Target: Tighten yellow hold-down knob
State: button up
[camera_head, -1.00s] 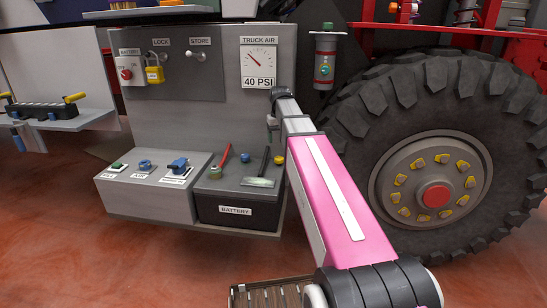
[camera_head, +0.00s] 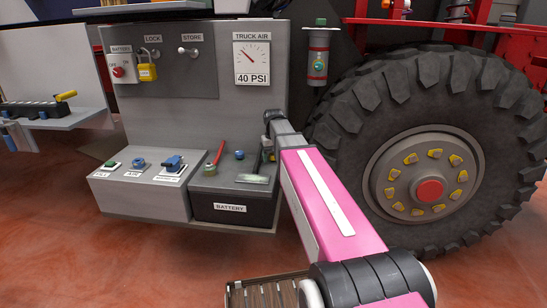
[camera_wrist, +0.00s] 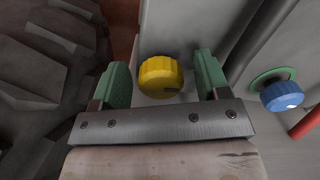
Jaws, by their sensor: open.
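The yellow hold-down knob (camera_wrist: 161,75) shows in the wrist view, with ridged sides and a dark mark on its face. My gripper (camera_wrist: 161,62) is open, with one green finger on each side of the knob. Small gaps show between the fingers and the knob; I see no contact. In the head view my gripper (camera_head: 268,143) is low over the right end of the battery box (camera_head: 230,208). There my gripper and arm largely hide the knob.
A blue knob (camera_wrist: 282,95) on a green base and a red cable (camera_wrist: 305,124) lie to the right in the wrist view. The big tire (camera_head: 350,105) stands close on the arm's right. A switch box (camera_head: 140,190) adjoins the battery on the left.

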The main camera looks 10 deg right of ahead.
aim_at(273, 154)
jog(key=c, duration=0.9)
jog(key=shift+m, duration=0.9)
jog(key=shift+c, duration=0.2)
jog(key=o, duration=0.9)
jog(key=shift+o, duration=0.2)
jog(key=shift+r, duration=0.15)
notch_tip(273, 154, up, 11)
jog(key=shift+f, duration=0.2)
